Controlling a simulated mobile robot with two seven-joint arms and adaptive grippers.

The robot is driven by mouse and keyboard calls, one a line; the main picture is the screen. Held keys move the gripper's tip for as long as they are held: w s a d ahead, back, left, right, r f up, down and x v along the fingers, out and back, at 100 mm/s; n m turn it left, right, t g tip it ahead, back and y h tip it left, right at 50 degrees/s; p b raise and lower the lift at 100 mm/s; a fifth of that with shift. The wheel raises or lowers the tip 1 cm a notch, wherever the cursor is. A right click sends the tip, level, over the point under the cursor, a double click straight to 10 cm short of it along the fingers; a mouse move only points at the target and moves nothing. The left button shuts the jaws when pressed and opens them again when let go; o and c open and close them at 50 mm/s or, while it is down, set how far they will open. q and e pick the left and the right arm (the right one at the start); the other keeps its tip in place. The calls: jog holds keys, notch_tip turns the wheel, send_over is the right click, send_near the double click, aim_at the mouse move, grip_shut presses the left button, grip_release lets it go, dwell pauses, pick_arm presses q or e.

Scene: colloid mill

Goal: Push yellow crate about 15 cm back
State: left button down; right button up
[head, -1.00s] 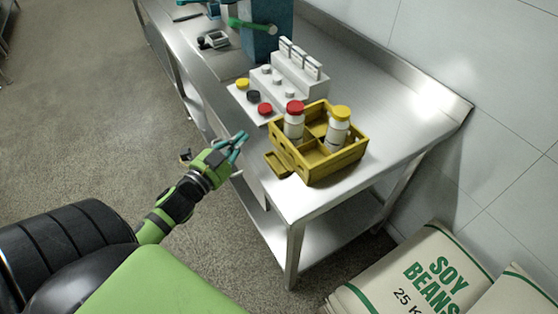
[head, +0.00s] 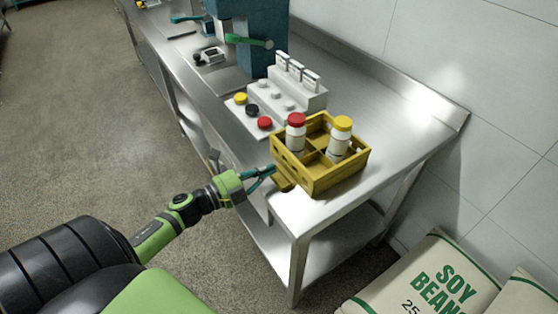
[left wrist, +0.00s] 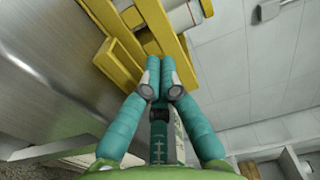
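The yellow crate (head: 322,180) stands on the steel table near its front end; it is divided inside. A red-capped white bottle (head: 296,140) and a yellow-capped white bottle (head: 341,138) stand upright in it. A yellow ledge (head: 283,184) sticks out of its left side. My left gripper (head: 272,171) has its fingertips at that side, at or just short of the wall. In the left wrist view the teal fingers (left wrist: 160,78) are together and empty, with their tips against or just before the crate (left wrist: 168,38); I cannot tell contact. My right gripper is not in view.
Behind the crate stand a white panel with red, black and yellow buttons (head: 252,110) and a white rack (head: 290,88). A blue machine (head: 262,42) is farther back. The steel tabletop (head: 385,125) is bare right of the crate. Soy bean sacks (head: 435,280) lie at lower right.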

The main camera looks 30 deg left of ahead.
aim_at(288, 160)
pick_arm(q)
jog(key=shift+p+x, duration=0.4)
jog(key=shift+x, duration=1.65)
